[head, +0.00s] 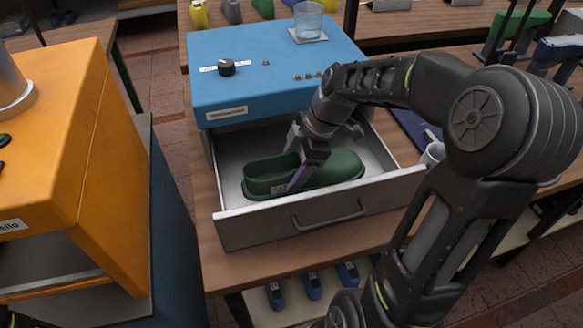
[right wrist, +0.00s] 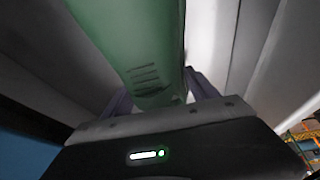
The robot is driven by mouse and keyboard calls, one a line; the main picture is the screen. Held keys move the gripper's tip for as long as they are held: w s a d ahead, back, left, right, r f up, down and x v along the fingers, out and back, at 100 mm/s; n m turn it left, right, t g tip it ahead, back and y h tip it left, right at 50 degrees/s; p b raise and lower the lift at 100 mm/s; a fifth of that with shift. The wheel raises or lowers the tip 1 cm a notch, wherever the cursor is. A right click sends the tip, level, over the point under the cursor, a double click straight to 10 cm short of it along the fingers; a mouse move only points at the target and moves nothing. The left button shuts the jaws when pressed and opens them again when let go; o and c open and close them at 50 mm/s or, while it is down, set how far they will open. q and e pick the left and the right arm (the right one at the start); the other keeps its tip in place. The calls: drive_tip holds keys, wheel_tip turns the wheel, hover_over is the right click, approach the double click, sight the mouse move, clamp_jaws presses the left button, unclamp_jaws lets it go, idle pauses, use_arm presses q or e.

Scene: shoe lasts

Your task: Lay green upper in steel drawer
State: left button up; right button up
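The green upper (head: 338,170) lies lengthwise inside the pulled-out steel drawer (head: 235,232), its open collar to the left. It looks level and at the drawer floor. My right gripper (head: 296,163) reaches down over it from the right, one purple finger along its near side and the other towards its far side. In the right wrist view the green upper (right wrist: 135,45) runs between the two fingers (right wrist: 160,92). A small pale gap shows beside one finger, so I cannot tell whether they press on it. My left gripper is out of view.
The drawer belongs to a blue cabinet (head: 270,65) with a knob and a glass (head: 308,20) on top. An orange machine (head: 65,150) stands at the left. A white cup (head: 432,154) is right of the drawer, by my right arm. Blue items (head: 313,286) sit below the table.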

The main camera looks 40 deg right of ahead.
drive_tip(key=o, duration=0.5)
drive_tip(key=shift+r, duration=0.1)
drive_tip(key=v, duration=0.7)
drive_tip(key=shift+r, duration=0.35)
drive_tip(key=shift+d, duration=0.1)
